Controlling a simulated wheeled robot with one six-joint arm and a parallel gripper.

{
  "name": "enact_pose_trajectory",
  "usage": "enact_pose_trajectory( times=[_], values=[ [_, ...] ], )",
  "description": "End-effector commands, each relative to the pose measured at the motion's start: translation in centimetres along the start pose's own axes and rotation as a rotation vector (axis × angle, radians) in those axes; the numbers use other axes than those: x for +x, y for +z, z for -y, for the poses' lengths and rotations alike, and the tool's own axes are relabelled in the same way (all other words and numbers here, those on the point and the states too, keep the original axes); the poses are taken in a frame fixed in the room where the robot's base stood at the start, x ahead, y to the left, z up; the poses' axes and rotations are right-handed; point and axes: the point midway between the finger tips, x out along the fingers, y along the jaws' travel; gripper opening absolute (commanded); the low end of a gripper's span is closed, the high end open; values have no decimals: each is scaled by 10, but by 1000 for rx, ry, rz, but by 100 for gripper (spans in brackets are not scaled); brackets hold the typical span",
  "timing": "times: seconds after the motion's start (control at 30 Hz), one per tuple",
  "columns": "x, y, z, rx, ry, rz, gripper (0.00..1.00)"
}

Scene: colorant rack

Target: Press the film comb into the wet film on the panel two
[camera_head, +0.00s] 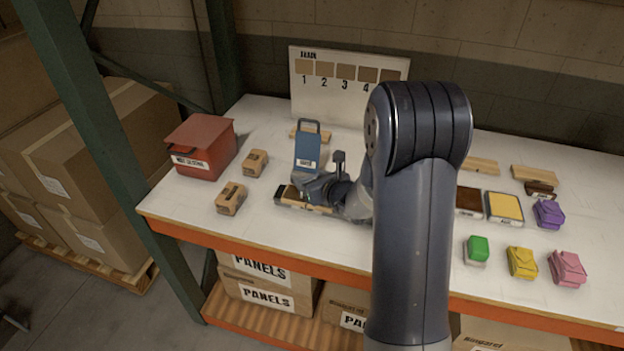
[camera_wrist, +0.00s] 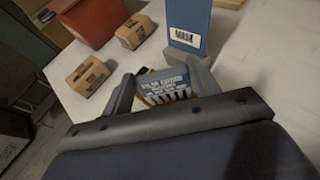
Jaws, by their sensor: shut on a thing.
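My gripper (camera_wrist: 163,88) is shut on the film comb (camera_wrist: 165,86), a blue-grey plate with white lettering and a row of pale marks. In the head view my gripper (camera_head: 318,187) is low over a dark-edged panel (camera_head: 287,196) with a brown and tan face, near the front of the bench. My gripper and wrist cover part of this panel, and its number cannot be read. Whether the comb touches the film cannot be told. A brown panel (camera_head: 468,201) and a yellow panel (camera_head: 505,207) lie to the right of my arm.
A blue handled tool (camera_head: 308,147) stands upright behind my gripper. Two small cardboard boxes (camera_head: 231,198) and a red bin (camera_head: 202,147) are at left. A numbered board (camera_head: 346,88) stands at the back. Coloured bags and a green-topped jar (camera_head: 477,248) sit at right.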

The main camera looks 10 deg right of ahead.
Motion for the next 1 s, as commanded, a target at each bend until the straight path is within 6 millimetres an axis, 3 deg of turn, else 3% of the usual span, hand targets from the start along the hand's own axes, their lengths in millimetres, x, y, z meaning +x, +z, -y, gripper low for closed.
enact_pose_trajectory(
  times=[1.0],
  values=[
    [4, -9, 0, 0, 0, 0, 35]
  ],
)
